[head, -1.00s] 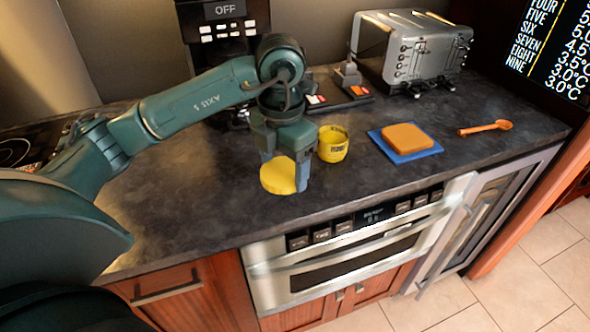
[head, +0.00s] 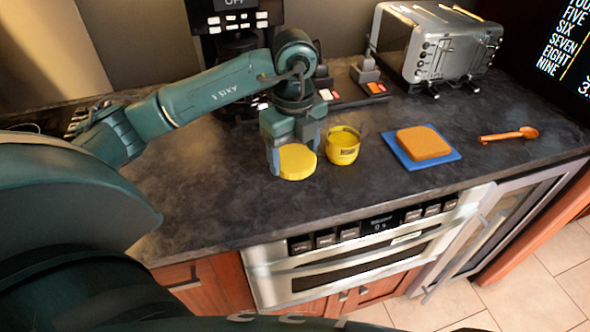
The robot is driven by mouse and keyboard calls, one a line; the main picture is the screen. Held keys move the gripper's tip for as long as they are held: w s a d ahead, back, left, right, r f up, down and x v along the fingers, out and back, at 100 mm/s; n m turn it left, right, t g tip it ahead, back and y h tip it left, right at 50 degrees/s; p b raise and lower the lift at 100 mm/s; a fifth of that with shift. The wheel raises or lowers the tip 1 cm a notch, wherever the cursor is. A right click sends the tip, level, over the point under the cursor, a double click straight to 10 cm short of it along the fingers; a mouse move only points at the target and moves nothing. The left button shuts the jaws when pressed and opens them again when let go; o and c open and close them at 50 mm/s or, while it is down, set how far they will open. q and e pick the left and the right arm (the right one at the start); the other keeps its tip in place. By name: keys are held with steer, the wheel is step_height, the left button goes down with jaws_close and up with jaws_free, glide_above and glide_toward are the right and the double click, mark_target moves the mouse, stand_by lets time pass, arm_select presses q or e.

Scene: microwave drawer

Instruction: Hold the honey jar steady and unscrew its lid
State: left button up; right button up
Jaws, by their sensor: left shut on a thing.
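The honey jar (head: 343,148) is a small yellow pot with a dark label, standing upright on the dark counter. Its top is open and its inside shows. The round yellow lid (head: 297,163) is off the jar, just to its left. My left gripper (head: 295,154) is shut on the lid, one finger at its left side and one at its right rear. Whether the lid touches the counter is hard to tell. My right gripper is out of view, and nothing holds the jar.
An orange-brown slab (head: 423,143) lies on a blue board (head: 441,162), right of the jar. A wooden spoon (head: 510,134) lies farther right. A toaster (head: 432,48) and a coffee machine (head: 236,22) stand behind. The counter (head: 215,200) is clear in front.

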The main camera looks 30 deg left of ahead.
mark_target(294, 182)
arm_select(q)
steer(key=shift+f, duration=2.6)
steer(key=o, duration=1.1)
step_height(294, 182, up, 12)
steer(key=shift+r, duration=0.15)
